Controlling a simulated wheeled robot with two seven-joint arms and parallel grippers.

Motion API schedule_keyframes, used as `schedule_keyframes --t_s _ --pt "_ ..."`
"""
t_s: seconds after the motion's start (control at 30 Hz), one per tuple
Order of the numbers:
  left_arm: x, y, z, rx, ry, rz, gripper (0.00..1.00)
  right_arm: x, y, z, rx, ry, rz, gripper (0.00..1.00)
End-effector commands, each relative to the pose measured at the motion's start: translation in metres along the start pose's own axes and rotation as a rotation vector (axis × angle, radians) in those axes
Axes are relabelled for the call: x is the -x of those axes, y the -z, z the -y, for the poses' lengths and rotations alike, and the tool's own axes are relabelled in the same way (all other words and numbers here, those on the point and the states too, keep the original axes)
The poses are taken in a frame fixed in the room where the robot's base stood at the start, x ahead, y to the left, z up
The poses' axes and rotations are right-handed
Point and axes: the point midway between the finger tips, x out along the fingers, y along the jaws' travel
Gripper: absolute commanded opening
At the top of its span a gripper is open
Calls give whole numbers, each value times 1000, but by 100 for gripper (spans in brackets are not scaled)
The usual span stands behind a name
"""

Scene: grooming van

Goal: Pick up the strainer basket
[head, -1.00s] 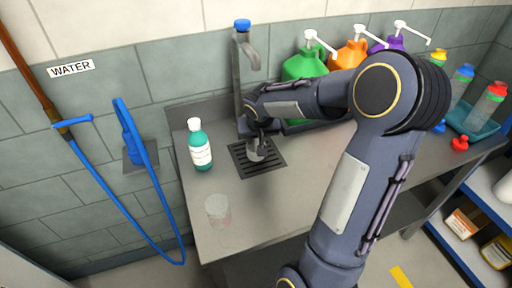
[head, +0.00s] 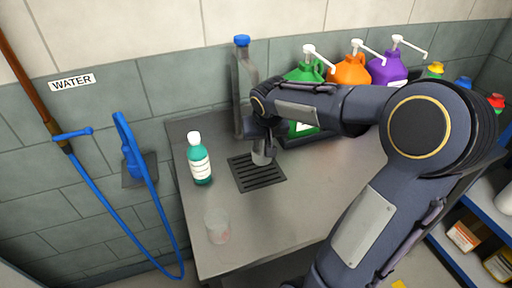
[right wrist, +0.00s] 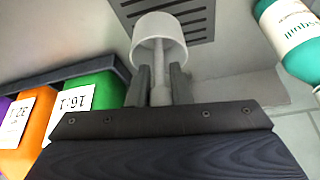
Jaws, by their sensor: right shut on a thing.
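The strainer basket (right wrist: 158,38) is a pale round cup on a thin stem in the right wrist view. The two fingers of my right gripper (right wrist: 160,86) are shut on the stem, with the cup beyond the fingertips. In the head view my right gripper (head: 264,138) is over the back right part of the black slotted drain grate (head: 248,182). The basket (head: 262,158) shows below it as a small grey cylinder, seemingly just above the grate; the exact gap is unclear. My left gripper is in neither view.
A green bottle (head: 200,163) stands left of the grate, and a clear cup (head: 217,226) nearer the front. Green, orange (head: 350,73) and purple pump jugs line the back. The counter's front middle is clear.

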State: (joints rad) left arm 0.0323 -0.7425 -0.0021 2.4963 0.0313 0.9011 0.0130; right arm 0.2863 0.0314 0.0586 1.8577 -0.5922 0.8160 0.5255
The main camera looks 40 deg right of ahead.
Motion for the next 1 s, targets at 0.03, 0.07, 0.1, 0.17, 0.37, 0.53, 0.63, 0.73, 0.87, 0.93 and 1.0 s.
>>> schedule_keyframes --t_s 0.03,0.07,0.1,0.17,0.37,0.53,0.63,0.73,0.87,0.93,1.0 --pt "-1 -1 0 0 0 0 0 15 -2 -6 -4 2 -8 0" --pt "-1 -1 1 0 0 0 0 22 -3 -9 -3 1 -8 0" --pt "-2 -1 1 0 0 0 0 32 -5 -12 -4 2 -8 0" --pt "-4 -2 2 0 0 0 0 43 -12 -20 -4 1 -6 0" --pt "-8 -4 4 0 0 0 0 73 -37 -44 -3 1 -4 0" --pt "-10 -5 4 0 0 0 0 90 -50 -57 -1 1 -2 0" --pt "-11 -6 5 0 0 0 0 96 -54 -61 -1 1 -1 0" --pt "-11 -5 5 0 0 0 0 99 -57 -64 1 1 1 0" --pt "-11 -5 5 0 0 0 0 101 -58 -65 1 1 1 0" --pt "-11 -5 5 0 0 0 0 101 -58 -65 1 1 1 0" --pt "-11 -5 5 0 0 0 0 101 -58 -65 1 1 1 0"
